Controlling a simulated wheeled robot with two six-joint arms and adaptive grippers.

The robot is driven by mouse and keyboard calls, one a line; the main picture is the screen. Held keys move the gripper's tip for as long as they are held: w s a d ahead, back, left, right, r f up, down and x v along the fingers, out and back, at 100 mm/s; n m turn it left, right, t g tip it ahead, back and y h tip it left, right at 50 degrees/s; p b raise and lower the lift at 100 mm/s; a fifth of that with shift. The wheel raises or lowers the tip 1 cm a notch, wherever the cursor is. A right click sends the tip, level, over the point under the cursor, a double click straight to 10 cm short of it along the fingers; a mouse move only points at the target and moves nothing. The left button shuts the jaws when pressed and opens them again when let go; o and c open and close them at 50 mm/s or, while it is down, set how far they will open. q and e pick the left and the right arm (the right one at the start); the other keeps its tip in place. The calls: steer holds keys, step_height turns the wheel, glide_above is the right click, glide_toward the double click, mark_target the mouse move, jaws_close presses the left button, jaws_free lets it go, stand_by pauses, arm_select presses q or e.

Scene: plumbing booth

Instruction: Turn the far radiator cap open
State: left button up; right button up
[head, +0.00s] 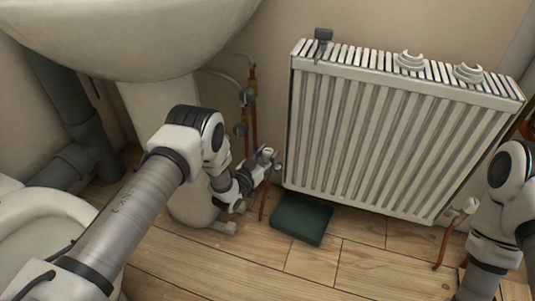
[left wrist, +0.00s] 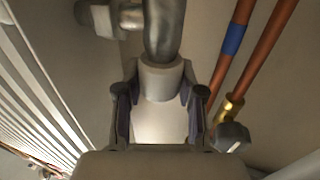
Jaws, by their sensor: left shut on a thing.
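In the left wrist view, a pale round cap (left wrist: 161,82) sits on the end of a grey metal valve body (left wrist: 165,30). My left gripper (left wrist: 160,100) has a finger on each side of the cap and is shut on it. In the head view, my left gripper (head: 260,168) is low beside the left end of the white radiator (head: 385,140), at the valve there. The cap is small and mostly hidden by the fingers in that view. My right arm shows at the right edge, but its gripper is out of view.
Copper pipes (left wrist: 262,60) and a grey-handled valve (left wrist: 232,136) run close beside my left gripper. A basin (head: 130,35) and pedestal stand to the left. A dark green box (head: 301,218) lies on the floor. Another pale valve (head: 462,210) is at the radiator's right end.

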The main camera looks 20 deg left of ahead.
arm_select(q)
steer(key=shift+d+r+n+y+p, duration=0.15)
steer(key=shift+n+y+p, duration=0.5)
steer(key=shift+y, duration=0.45)
steer(key=n+y, duration=0.2)
steer(key=y, duration=0.1)
steer(key=shift+t+p, duration=0.3)
steer(key=shift+p, duration=0.1)
steer(key=n+y, duration=0.2)
steer(key=y, duration=0.1)
steer(key=shift+y, duration=0.3)
steer(key=shift+n+g+y, duration=0.5)
steer(key=shift+n+y, duration=0.45)
steer(key=shift+y, duration=0.25)
steer(key=o, duration=1.2)
steer(key=shift+c, duration=0.2)
